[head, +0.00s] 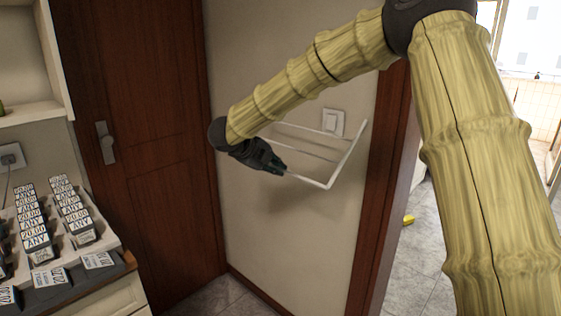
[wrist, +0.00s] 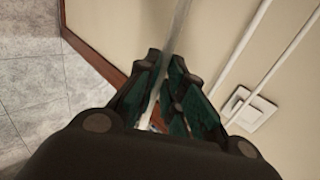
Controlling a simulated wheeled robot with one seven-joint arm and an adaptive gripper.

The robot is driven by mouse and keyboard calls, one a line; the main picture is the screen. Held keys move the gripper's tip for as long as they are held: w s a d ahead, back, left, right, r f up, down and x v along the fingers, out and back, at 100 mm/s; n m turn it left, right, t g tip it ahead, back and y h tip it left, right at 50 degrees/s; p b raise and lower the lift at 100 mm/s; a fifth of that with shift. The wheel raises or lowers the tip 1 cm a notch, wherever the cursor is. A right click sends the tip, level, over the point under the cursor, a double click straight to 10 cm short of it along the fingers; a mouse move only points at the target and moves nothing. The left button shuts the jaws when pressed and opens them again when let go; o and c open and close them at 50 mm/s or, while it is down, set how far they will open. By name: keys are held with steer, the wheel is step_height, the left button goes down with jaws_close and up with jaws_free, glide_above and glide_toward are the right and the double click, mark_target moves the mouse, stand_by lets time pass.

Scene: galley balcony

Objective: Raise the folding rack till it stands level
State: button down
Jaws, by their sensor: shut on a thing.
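The folding rack (head: 327,184) is a white frame of thin bars on the cream wall, below and around the light switch. It stands out from the wall and looks tilted; I cannot tell its exact angle. My gripper (head: 281,169) is shut on the rack's outer bar, near its left end. In the wrist view my gripper (wrist: 165,95) has its dark green finger pads closed about the white bar (wrist: 181,20). Further bars of the rack run to the right there. The left end of the rack is partly hidden by my gripper and wrist.
A white light switch (head: 333,122) is on the wall behind the rack. A brown door (head: 140,150) stands to the left, and a wooden door frame (head: 385,200) to the right. A counter with rows of price blocks (head: 35,240) is at the lower left. The wall below the rack is clear.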

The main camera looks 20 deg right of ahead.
steer(key=a+r+g+y+p, duration=0.1)
steer(key=a+r+y+p, duration=0.1)
steer(key=r+p, duration=0.5)
steer(key=s+a+r+g+y+p, duration=0.1)
steer(key=r+y+p, duration=0.2)
steer(key=r+p, duration=0.5)
steer(key=shift+s+a+r+y+p, duration=0.3)
steer(key=shift+a+p, duration=0.1)
steer(key=shift+p, duration=0.55)
steer(key=c, duration=1.8)
jaws_free()
steer(key=shift+c, duration=0.2)
steer(key=shift+d+f, duration=0.15)
